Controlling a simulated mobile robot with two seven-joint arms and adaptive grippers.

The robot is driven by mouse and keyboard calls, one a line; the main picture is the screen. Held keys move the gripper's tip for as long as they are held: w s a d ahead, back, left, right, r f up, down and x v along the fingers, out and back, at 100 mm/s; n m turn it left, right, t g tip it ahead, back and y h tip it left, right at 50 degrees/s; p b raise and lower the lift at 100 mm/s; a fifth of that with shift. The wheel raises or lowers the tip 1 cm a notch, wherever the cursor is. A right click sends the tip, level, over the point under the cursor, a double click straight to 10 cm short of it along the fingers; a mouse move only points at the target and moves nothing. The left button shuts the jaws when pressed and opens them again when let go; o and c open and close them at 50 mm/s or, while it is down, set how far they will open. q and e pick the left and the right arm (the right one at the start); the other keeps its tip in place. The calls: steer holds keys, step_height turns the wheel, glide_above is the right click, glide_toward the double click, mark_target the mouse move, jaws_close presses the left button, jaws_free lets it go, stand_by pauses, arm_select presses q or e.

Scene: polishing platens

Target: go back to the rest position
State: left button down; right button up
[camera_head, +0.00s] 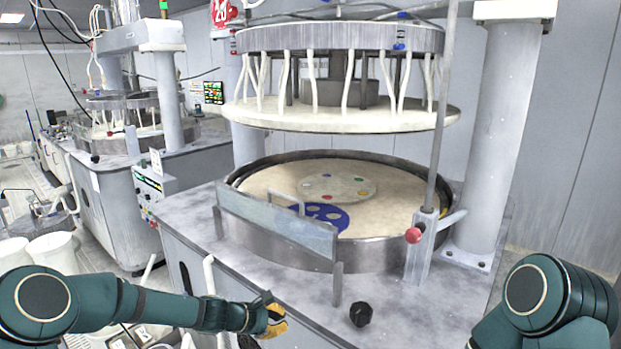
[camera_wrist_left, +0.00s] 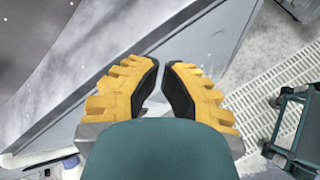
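My left gripper (camera_head: 275,318) has yellow fingers and hangs by the front edge of the near polishing machine, low in the head view. In the left wrist view its two fingers (camera_wrist_left: 161,68) stand apart with black pads facing each other. The gap narrows toward the tips and nothing is between them. My right arm (camera_head: 545,300) shows at the lower right of the head view, but its gripper is out of the picture.
The near machine has a round platen (camera_head: 385,205) with a blue disc (camera_head: 322,216), under a raised upper plate (camera_head: 340,116). A clear guard (camera_head: 275,225), a black knob (camera_head: 360,314) and a red knob (camera_head: 413,235) stand at its front. White buckets (camera_head: 52,252) are at left.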

arm_select(q)
steer(key=s+f+m+g+y+b, duration=0.1)
steer(key=s+f+m, duration=0.4)
steer(key=s, duration=0.4)
steer(key=s+a+f+m+g+y+b, duration=0.1)
steer(key=s+f+m+g+y, duration=0.1)
steer(key=s+f+m, duration=0.4)
steer(key=s+f+m+g+y+b, duration=0.1)
steer(key=s+f+m+y+b, duration=0.1)
steer(key=s+f+m, duration=0.3)
steer(key=s+f, duration=0.4)
steer(key=s, duration=0.5)
steer(key=shift+a+m, duration=0.35)
steer(key=shift+m, duration=0.05)
steer(key=shift+f, duration=0.1)
